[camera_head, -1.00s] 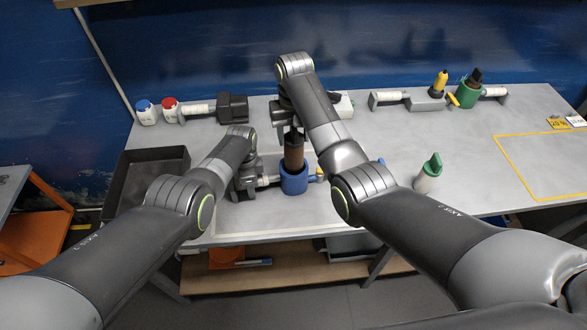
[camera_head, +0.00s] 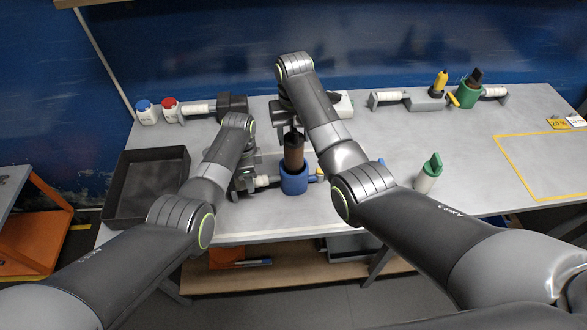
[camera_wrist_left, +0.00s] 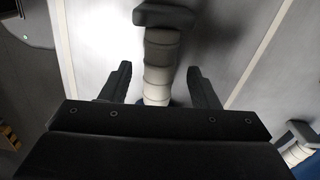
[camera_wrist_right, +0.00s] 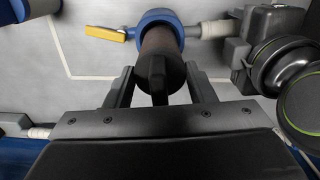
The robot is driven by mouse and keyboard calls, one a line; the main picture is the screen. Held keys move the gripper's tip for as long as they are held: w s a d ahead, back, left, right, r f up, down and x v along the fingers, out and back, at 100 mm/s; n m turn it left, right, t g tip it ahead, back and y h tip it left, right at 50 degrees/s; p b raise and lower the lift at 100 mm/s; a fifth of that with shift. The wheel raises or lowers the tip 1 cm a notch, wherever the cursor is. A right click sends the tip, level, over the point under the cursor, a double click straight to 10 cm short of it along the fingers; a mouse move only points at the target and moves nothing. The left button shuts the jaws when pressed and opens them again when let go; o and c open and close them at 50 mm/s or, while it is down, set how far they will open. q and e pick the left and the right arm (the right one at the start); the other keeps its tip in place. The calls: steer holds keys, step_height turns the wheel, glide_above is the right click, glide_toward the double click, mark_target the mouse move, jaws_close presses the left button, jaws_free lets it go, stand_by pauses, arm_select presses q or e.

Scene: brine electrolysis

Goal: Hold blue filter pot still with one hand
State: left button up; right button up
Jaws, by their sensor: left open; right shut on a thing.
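The blue filter pot (camera_head: 294,181) stands on the table, a brown cylinder with a dark top (camera_head: 294,152) upright in its mouth. My right gripper (camera_wrist_right: 160,82) is shut on the cylinder's dark top, above the pot. The pot has a yellow-ended side arm (camera_wrist_right: 105,33). A pale ribbed pipe (camera_head: 264,181) meets the pot's left side in the head view. My left gripper (camera_wrist_left: 160,78) is open, its fingers on either side of a pale ribbed pipe with visible gaps. My left arm partly hides this area in the head view.
A black tray (camera_head: 118,214) lies left of my left arm. A green-capped bottle (camera_head: 428,178) stands to the right. Blue-capped (camera_head: 146,112) and red-capped (camera_head: 171,110) jars and a green pot (camera_head: 466,97) stand along the back. The table's right side is mostly clear.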

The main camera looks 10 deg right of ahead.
arm_select(q)
step_height(320, 180, up, 8)
stand_by(0.4)
stand_by(0.5)
